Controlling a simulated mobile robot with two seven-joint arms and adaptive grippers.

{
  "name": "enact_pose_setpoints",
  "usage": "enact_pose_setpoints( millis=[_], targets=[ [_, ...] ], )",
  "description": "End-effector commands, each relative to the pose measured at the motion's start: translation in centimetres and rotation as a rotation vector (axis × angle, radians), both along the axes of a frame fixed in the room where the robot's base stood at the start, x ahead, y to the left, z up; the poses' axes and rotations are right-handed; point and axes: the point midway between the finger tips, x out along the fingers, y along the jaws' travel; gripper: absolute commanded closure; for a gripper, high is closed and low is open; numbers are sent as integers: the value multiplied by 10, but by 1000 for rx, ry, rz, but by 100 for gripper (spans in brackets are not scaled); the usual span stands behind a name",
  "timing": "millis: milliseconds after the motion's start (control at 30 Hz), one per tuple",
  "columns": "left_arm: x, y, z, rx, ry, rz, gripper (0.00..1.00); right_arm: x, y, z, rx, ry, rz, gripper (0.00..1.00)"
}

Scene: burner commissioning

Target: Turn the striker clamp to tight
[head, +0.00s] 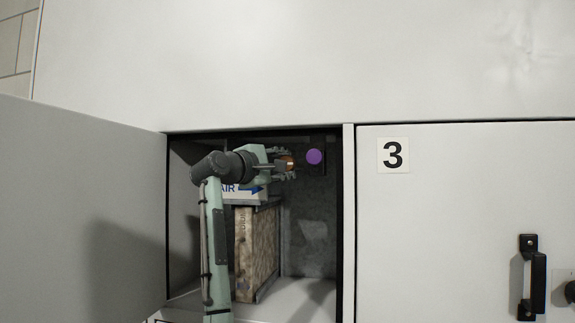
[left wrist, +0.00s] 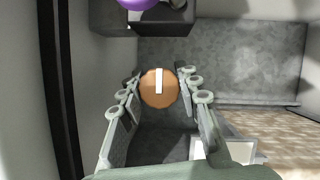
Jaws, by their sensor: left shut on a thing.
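A copper-coloured round knob (left wrist: 158,90) with a white pointer line sits between my left gripper's fingers in the left wrist view. It seems to be the striker clamp, but no label on it is readable. The white line points up in that view. My left gripper (head: 286,163) reaches into the open compartment and is shut on this knob, which shows as a small copper patch (head: 290,163) in the head view. A purple round knob (head: 314,156) is just right of the gripper; its edge also shows at the top of the left wrist view (left wrist: 138,3). My right gripper is not in view.
The compartment has an open door (head: 80,210) on its left. A brownish filter-like panel (head: 257,255) stands inside, below a sign with "AIR" and a blue arrow (head: 248,188).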

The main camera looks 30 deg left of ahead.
Motion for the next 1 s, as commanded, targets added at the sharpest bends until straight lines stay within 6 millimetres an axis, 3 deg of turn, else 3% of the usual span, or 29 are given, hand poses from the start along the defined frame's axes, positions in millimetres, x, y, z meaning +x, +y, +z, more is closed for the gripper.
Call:
enact_pose_setpoints(
  millis=[467,500,633,1000],
  targets=[
    [0,0,-1,15,5,0,96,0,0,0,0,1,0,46],
    [0,0,-1,15,5,0,65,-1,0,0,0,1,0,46],
    [0,0,-1,14,5,0,49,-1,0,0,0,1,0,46],
    [-3,0,0,13,2,0,46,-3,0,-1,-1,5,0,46]
  ],
)
